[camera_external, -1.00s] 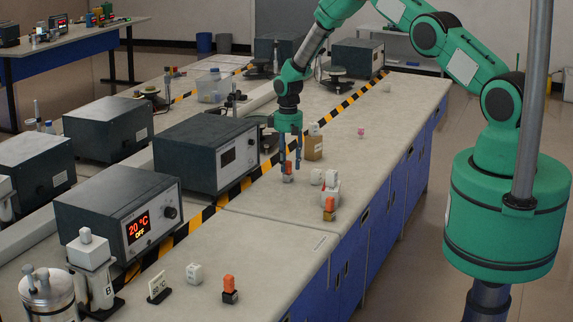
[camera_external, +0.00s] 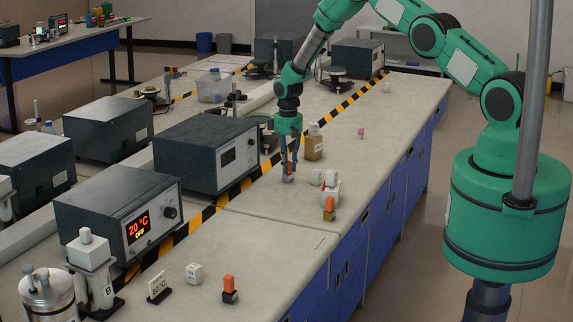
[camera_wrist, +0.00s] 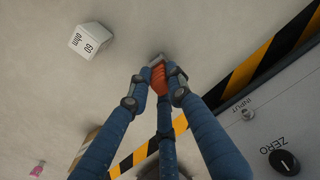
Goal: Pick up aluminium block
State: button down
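The aluminium block is a small grey block (camera_external: 288,179) with an orange-red grip on top, standing on the bench in the external view. In the wrist view its orange grip (camera_wrist: 159,77) lies between my fingertips, with a bit of grey beyond it. My gripper (camera_external: 288,167) points straight down over the block. In the wrist view the blue fingers of my gripper (camera_wrist: 158,84) are closed in on the orange grip from the sides. The block appears to rest on the bench still; the fingers partly hide it.
A white cube marked 60 ohm (camera_wrist: 88,40) lies near. An orange-topped brass-coloured block (camera_external: 329,208) and white cubes (camera_external: 331,178) stand to the right. A brown block (camera_external: 313,148) is behind. A dark instrument box (camera_external: 205,155) is left. An orange-topped dark block (camera_external: 230,290) stands in front.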

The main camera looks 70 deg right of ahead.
aim_at(289, 162)
jog(key=shift+r, duration=0.1)
dwell(0.3)
jog(key=shift+r, duration=0.65)
jog(key=shift+s+a+r, duration=0.1)
jog(key=shift+s+r, duration=0.05)
jog(key=shift+r, duration=0.4)
jog(key=shift+s+a+r, duration=0.1)
jog(key=shift+s+r, duration=0.05)
jog(key=shift+r, duration=0.4)
jog(key=s+a, duration=0.2)
jog(key=s, duration=0.5)
jog(key=s+a+r+b, duration=0.1)
jog(key=s+a, duration=0.2)
jog(key=s, duration=0.4)
jog(key=shift+a+r, duration=0.2)
jog(key=shift+a, duration=0.15)
jog(key=shift+s, duration=0.1)
